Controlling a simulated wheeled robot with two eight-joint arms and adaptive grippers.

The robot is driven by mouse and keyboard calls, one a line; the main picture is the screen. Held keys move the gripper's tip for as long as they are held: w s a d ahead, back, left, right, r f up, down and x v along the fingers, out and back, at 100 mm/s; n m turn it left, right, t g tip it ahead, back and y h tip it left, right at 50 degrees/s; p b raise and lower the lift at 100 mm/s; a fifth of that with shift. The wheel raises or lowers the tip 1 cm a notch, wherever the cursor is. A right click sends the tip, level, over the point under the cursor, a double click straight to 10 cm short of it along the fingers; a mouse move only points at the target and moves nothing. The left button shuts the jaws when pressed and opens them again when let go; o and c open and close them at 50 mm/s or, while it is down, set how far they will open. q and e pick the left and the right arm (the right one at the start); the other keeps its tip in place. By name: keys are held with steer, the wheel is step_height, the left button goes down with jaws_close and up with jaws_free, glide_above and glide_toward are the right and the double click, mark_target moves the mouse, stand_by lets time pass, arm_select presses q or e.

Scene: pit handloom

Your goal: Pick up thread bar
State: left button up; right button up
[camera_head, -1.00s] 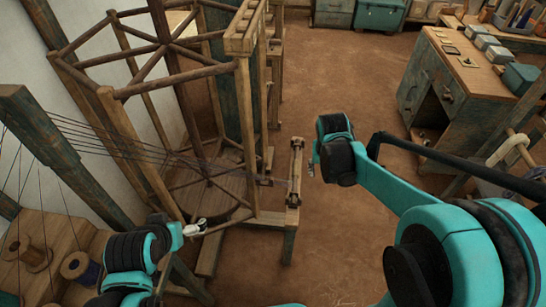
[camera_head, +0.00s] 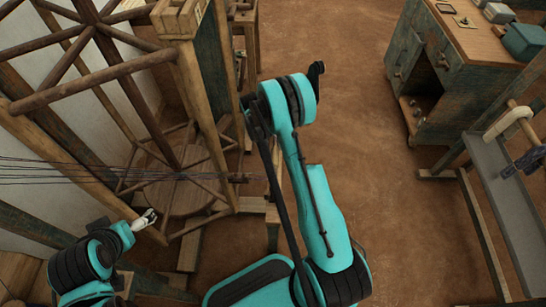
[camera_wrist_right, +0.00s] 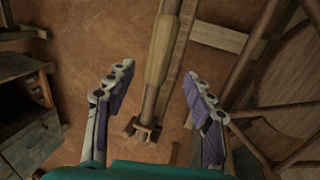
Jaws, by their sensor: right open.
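The thread bar (camera_wrist_right: 163,45), a pale wooden bar on an upright, runs between the fingers of my right gripper (camera_wrist_right: 160,79) in the right wrist view. The two purple-padded fingers are spread apart, one on each side, with gaps to the bar. In the head view my right arm hides the bar, and I cannot make out the right fingers clearly there. Dark threads (camera_head: 90,175) run from the left edge towards that arm. My left gripper (camera_head: 145,219), pale and small, is at lower left by the wooden frame; its opening is unclear.
A wooden frame (camera_head: 185,90) with thick spokes fills the left side, over a round wooden base (camera_head: 180,192). A green-grey workbench (camera_head: 475,70) stands at upper right. A grey trough (camera_head: 510,205) lies at the right. The brown floor between is clear.

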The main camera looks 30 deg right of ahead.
mark_target(274, 153)
steer(key=b+x, duration=0.2)
steer(key=x, duration=0.3)
steer(key=shift+s+f+b, duration=0.15)
steer(key=shift+s+b, duration=0.05)
steer(key=shift+b, duration=0.2)
jaws_close()
steer(key=shift+r, duration=0.25)
